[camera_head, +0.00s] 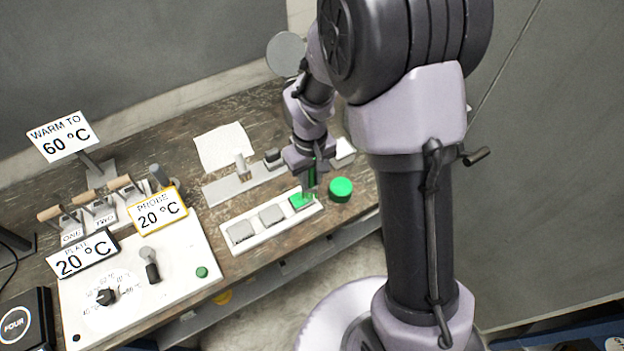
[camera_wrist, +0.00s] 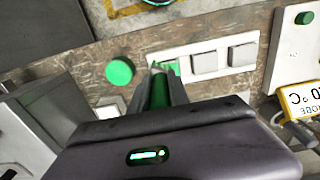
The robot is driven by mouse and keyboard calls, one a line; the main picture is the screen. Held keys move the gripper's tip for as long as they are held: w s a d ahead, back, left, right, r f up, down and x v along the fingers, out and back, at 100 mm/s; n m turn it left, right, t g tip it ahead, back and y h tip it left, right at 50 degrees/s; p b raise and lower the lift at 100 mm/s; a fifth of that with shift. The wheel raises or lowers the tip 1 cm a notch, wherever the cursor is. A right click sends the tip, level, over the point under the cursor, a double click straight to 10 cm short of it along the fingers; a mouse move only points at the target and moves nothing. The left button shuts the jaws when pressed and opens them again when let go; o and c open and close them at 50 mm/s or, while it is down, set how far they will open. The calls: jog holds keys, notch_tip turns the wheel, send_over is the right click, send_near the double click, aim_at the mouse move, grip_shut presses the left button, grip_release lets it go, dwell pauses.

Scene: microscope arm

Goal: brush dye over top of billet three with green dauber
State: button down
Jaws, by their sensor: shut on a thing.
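A white tray (camera_head: 270,226) holds a row of three square billets. The left billet (camera_head: 241,232) and middle billet (camera_head: 272,214) are grey on top. The right-hand end billet (camera_head: 300,201) shows green on its top, and it also shows partly in the wrist view (camera_wrist: 174,67). My gripper (camera_head: 312,163) is shut on the green dauber (camera_head: 312,181), which points down over the green-topped billet. The dauber (camera_wrist: 157,90) hides part of that billet in the wrist view. Whether its tip touches the billet, I cannot tell.
A round green pot (camera_head: 340,187) stands just right of the tray. A metal stand (camera_head: 236,184) and a white paper (camera_head: 222,147) lie behind. A white control panel (camera_head: 150,285) with a knob and lever is at left, with temperature signs (camera_head: 160,210) above it.

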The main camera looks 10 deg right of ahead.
jog(key=shift+r+p, duration=0.8)
jog(key=shift+r, duration=0.55)
jog(key=shift+f, duration=0.1)
